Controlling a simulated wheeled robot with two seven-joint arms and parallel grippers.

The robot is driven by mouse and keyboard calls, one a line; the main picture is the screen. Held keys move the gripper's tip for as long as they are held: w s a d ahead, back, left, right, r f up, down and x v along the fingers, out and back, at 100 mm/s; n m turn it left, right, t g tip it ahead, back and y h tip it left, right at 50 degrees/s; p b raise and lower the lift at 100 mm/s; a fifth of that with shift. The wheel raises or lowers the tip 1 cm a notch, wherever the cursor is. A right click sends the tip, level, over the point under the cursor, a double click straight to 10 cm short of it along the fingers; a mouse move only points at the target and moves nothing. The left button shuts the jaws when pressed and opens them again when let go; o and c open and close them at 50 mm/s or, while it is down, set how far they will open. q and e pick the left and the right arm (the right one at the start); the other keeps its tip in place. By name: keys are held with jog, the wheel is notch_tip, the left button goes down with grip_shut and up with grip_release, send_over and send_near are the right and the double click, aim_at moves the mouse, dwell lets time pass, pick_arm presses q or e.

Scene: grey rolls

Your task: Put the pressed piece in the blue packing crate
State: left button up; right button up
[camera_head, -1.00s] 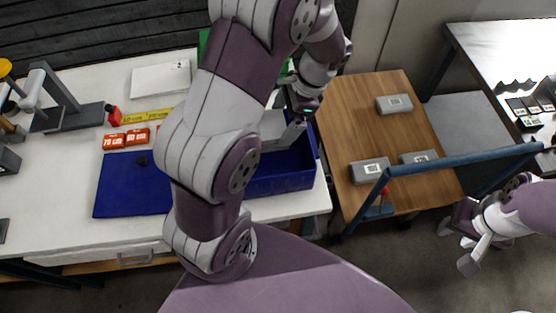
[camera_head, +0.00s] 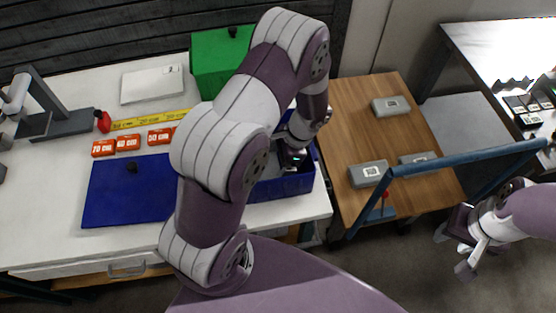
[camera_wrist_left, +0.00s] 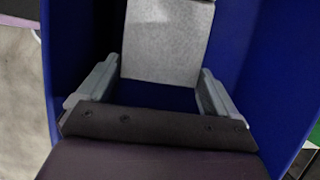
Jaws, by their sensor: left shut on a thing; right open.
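The blue packing crate (camera_head: 285,187) stands at the right end of the white table, partly hidden behind my left arm. My left gripper (camera_head: 287,165) is down at the crate's opening. In the left wrist view it is shut on the pressed piece (camera_wrist_left: 165,42), a flat light-grey plate held between the two fingers. The crate's blue walls (camera_wrist_left: 270,75) rise on both sides of the piece there. I cannot tell whether the piece touches the crate's floor. My right gripper (camera_head: 466,254) is open and empty at the far right, above the floor.
A green box (camera_head: 215,68) stands behind the crate. A wooden-topped cart (camera_head: 375,130) with grey blocks and a blue handle (camera_head: 465,160) is at right.

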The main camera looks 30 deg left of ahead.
pick_arm(q)
jog(key=shift+s, duration=0.1)
jog(key=o, duration=0.8)
jog(key=v, duration=1.2)
jog(key=s+r+n+t+h, duration=0.1)
jog(key=s+n, duration=0.2)
jog(key=s+d+r+n+t+h, duration=0.1)
jog(key=s+r+n+t, duration=0.1)
jog(key=s+n, duration=0.1)
jog(key=s+r+n+t+h, duration=0.1)
jog(key=s+r+n, duration=0.1)
jog(key=s+n, duration=0.1)
jog(key=shift+s+d+r+n+h, duration=0.2)
jog(key=shift+s+n+h, duration=0.1)
jog(key=shift+s+n, duration=0.15)
